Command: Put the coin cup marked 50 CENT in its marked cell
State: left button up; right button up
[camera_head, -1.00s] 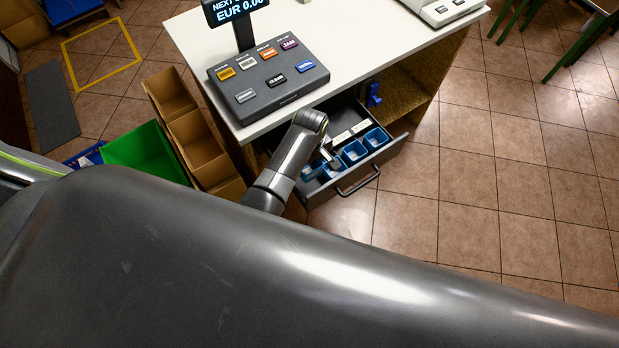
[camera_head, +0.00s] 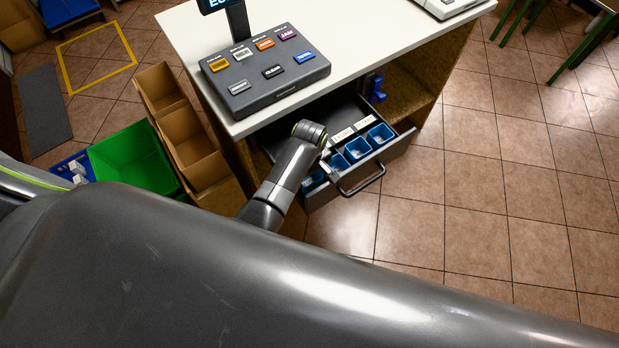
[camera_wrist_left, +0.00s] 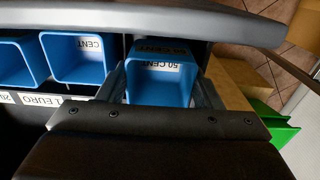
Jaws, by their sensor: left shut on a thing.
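The blue coin cup marked 50 CENT (camera_wrist_left: 160,82) is between the fingers of my left gripper (camera_wrist_left: 160,92), which is shut on it. It looks upright, at the end of the cup row in the open cash drawer (camera_head: 402,143). A dark 50 CENT marking (camera_wrist_left: 163,46) shows just beyond its rim. I cannot tell whether the cup rests on the drawer floor or hangs just above it. In the head view my left wrist covers part of the drawer, and a blue cup (camera_head: 312,181) shows just beside it. My right gripper is not in view.
Other blue cups (camera_wrist_left: 75,58) stand in the neighbouring cells, with a label strip (camera_wrist_left: 40,100) beside them. The drawer handle (camera_head: 362,184) sticks out in front. The counter (camera_head: 365,45) is above. Cardboard boxes (camera_head: 190,140) and a green crate (camera_head: 130,160) stand left.

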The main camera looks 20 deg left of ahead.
pick_arm(q)
jog(key=shift+f, duration=0.1)
jog(key=shift+f, duration=0.5)
jog(key=o, duration=0.9)
jog(key=shift+o, duration=0.2)
jog(key=shift+f, duration=0.1)
jog(key=shift+a, duration=0.1)
